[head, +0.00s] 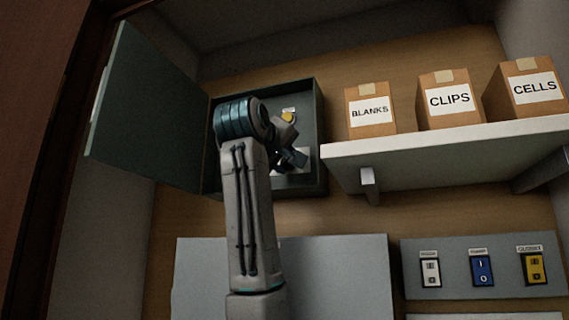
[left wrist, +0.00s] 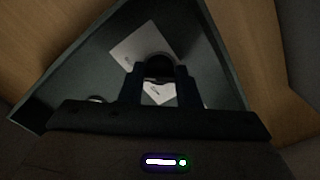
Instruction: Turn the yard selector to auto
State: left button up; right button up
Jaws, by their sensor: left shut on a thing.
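An open dark green wall box (head: 320,130) holds the selector, a dark round knob (left wrist: 160,66) on a white plate (left wrist: 132,46) in the left wrist view. My left gripper (head: 291,158) reaches into the box, and its fingers (left wrist: 160,88) are shut on the knob from both sides. In the head view my arm and gripper hide the knob and most of its plate. The markings on the plate are too dark and small to read, so I cannot tell the knob's position. My right gripper is not in view.
The box door (head: 145,115) stands open to the left. A shelf (head: 440,160) close on the right carries boxes labelled BLANKS (head: 369,112), CLIPS (head: 449,100) and CELLS (head: 530,88). A yellow round part (head: 288,117) sits above the gripper. A switch panel (head: 455,285) is lower right.

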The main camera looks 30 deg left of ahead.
pick_arm(q)
jog(key=shift+f+m, duration=0.1)
jog(key=shift+m, duration=0.5)
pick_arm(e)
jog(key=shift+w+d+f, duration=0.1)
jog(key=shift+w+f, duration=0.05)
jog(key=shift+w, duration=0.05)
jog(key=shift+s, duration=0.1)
pick_arm(q)
jog(key=o, duration=1)
jog(key=shift+c, duration=0.2)
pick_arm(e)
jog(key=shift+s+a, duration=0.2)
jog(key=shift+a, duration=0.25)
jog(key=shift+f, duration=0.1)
